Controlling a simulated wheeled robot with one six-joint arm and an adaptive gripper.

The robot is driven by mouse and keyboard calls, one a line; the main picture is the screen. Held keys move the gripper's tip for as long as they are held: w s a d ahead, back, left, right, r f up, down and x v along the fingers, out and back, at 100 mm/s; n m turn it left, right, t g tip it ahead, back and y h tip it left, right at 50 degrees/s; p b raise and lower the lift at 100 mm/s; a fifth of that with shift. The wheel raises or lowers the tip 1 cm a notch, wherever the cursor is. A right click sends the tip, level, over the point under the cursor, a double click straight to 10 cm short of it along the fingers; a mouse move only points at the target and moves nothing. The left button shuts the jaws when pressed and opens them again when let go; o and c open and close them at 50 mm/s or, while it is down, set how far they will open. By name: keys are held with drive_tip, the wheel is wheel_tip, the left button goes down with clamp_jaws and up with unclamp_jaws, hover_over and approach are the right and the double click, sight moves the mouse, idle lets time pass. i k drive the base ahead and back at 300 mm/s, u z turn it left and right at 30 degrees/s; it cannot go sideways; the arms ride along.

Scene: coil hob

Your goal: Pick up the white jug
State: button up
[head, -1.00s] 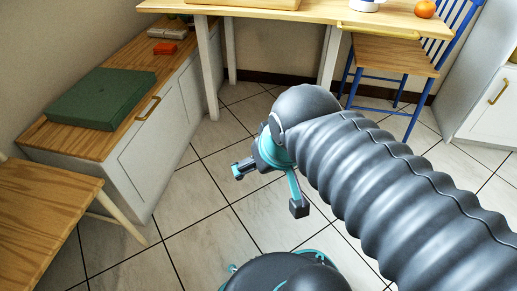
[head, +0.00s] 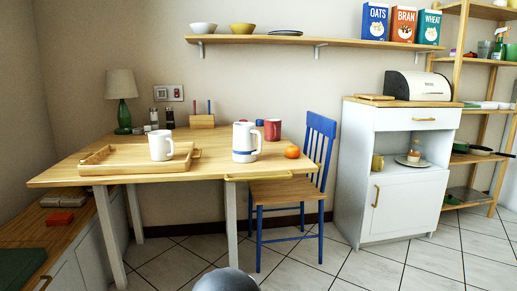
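A white jug (head: 243,137) with a blue band near its base stands upright on the wooden table (head: 225,166), right of the middle. My gripper is outside the picture. Only a dark rounded part of my arm shows at the bottom edge, well below and in front of the table.
The wooden tray (head: 97,168) takes up the table's left side. A red mug (head: 273,130) stands behind the jug and an orange (head: 292,152) lies to its right. A blue chair (head: 318,150) stands at the table's right end. Tiled floor (head: 175,267) lies in front.

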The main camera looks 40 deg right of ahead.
sight(244, 148)
drive_tip(key=z, duration=1)
